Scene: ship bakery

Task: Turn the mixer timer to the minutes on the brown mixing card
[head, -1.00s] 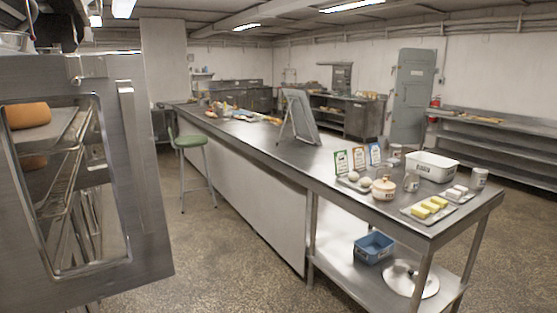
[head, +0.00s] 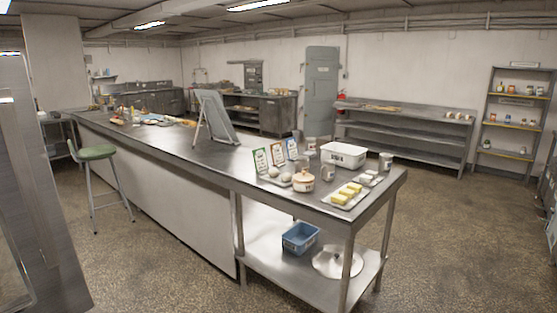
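Three small upright cards stand on the long steel table: a green-edged card (head: 260,160), an orange-brown-edged card (head: 277,154) and a blue-edged card (head: 292,149). Their writing is too small to read. I cannot make out a mixer or its timer in this view. Neither of my grippers is in view.
A green stool (head: 96,153) stands left. Shelves (head: 518,110) stand right. A grey object (head: 550,212) is cut off. Floor at right (head: 450,240) is clear.

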